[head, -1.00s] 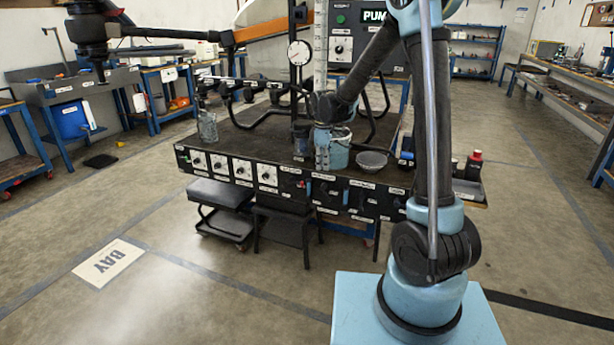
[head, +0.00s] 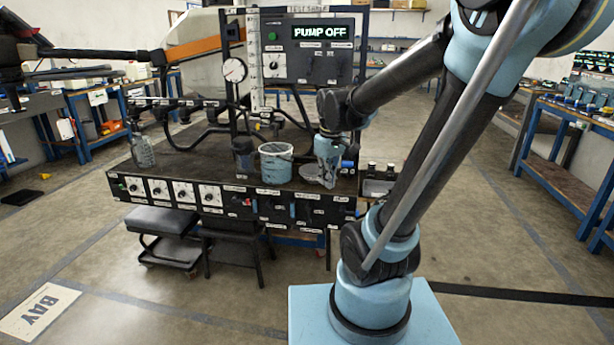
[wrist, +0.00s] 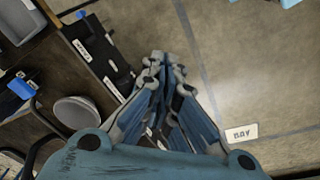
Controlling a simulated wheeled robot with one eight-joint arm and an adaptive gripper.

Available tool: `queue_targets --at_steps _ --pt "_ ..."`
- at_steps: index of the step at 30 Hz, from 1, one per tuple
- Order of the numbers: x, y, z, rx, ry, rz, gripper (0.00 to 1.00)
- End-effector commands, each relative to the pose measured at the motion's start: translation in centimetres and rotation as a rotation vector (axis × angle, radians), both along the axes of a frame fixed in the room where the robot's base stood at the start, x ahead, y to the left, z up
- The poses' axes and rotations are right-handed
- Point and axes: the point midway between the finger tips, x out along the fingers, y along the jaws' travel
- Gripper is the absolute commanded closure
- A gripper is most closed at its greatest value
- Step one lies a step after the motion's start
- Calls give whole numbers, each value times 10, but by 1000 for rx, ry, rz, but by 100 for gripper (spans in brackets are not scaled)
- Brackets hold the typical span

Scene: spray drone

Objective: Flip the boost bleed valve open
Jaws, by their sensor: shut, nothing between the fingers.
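The bench's black front panel (head: 228,199) carries white dials and, to their right, several small levers or switches with white labels. The labels are too small to read, so I cannot tell which control is the boost bleed valve. A red control (head: 247,202) and a blue one (head: 292,210) show on it. My gripper (head: 328,184) points down over the panel's right part, beside the grey bowl. In the wrist view my gripper (wrist: 164,62) has its blue fingers together and empty, close to the labelled panel edge (wrist: 97,52). Contact with the panel cannot be made out.
A light blue bucket (head: 276,165), a dark cup (head: 243,154), a glass jar (head: 143,152) and the bowl (wrist: 75,114) stand on the bench. A display (head: 322,32) behind reads PUMP OFF. Black stools (head: 162,221) stand in front.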

Motion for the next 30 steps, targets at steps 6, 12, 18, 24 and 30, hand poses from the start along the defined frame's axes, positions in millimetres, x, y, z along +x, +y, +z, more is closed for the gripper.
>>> queue_targets --at_steps 6,12,18,24,30 --pt "-50 -30 -10 21 -19 -186 100" --pt "-92 -49 -27 41 -35 -353 100" --pt "-125 -63 -48 61 -53 -501 100" --pt "-142 -68 -62 73 -62 -589 100" --pt "-146 -70 -66 77 -65 -612 100"
